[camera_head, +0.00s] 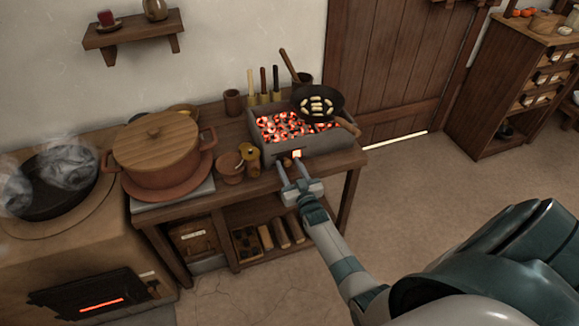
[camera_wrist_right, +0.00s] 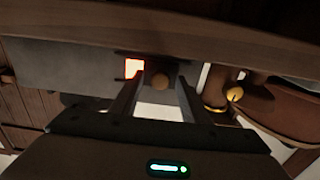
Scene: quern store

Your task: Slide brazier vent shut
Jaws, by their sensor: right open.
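The brazier (camera_head: 331,144) is a grey box of glowing coals on the wooden table. Its front has a small vent opening (camera_head: 297,153) that glows orange, so the vent is at least partly open. My right gripper (camera_head: 291,164) is open in front of the brazier's front face. In the wrist view its fingers (camera_wrist_right: 162,84) lie either side of the knob, without visible contact. My left gripper is not in view.
A large lidded pot (camera_head: 158,155) stands further left. Open floor (camera_head: 420,190) lies to the right.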

